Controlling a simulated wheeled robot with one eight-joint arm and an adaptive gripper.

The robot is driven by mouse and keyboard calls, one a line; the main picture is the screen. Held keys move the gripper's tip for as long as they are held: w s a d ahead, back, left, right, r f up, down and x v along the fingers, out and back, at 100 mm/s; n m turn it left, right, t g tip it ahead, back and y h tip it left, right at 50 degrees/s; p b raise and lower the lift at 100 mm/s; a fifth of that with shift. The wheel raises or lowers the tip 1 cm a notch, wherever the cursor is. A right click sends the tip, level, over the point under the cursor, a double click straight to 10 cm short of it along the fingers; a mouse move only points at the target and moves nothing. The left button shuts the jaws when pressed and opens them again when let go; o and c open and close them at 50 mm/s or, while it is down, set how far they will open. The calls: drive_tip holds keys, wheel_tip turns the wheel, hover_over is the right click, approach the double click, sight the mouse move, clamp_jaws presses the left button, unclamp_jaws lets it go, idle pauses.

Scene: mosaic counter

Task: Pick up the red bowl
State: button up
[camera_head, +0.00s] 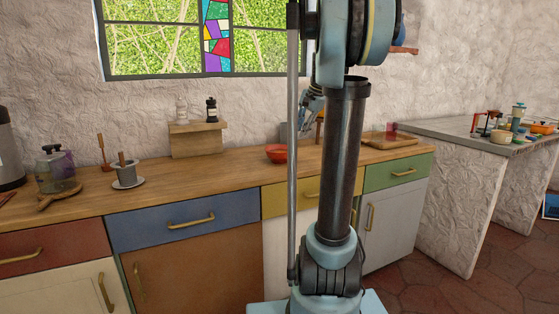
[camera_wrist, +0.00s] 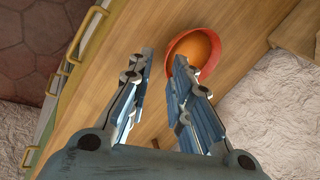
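The red bowl (camera_head: 277,154) stands upright on the wooden counter, just left of my arm's column in the head view. In the wrist view the bowl (camera_wrist: 198,48) shows its orange inside and red rim, partly covered by the right finger. My gripper (camera_wrist: 163,62) is open, its two fingers apart with bare counter between them. The bowl lies beyond and to the right of the gap, with the right fingertip overlapping its near rim in the picture. I cannot tell whether that finger touches it. In the head view my gripper is mostly hidden behind my arm.
The wooden counter (camera_head: 220,173) has a cutting board (camera_head: 390,139) at its right end with a pinkish cup near it. A small shelf (camera_head: 198,139) with two bottles stands left of the bowl. A mortar (camera_head: 125,172) and glass jar (camera_head: 55,170) are further left.

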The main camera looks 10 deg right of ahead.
drive_tip(key=w+d, duration=0.1)
drive_tip(key=w, duration=0.2)
hover_over(287, 158)
drive_tip(key=d, duration=0.3)
drive_tip(key=shift+m, duration=0.4)
drive_tip(key=f, duration=0.6)
drive_tip(key=s+f, duration=0.1)
drive_tip(key=f, duration=0.3)
drive_tip(key=shift+a, duration=0.25)
drive_tip(key=shift+a+x, duration=0.15)
drive_tip(key=shift+x, duration=1.2)
drive_tip(key=shift+a+x, duration=0.15)
drive_tip(key=shift+x, duration=1.15)
drive_tip(key=shift+r, duration=0.15)
clamp_jaws()
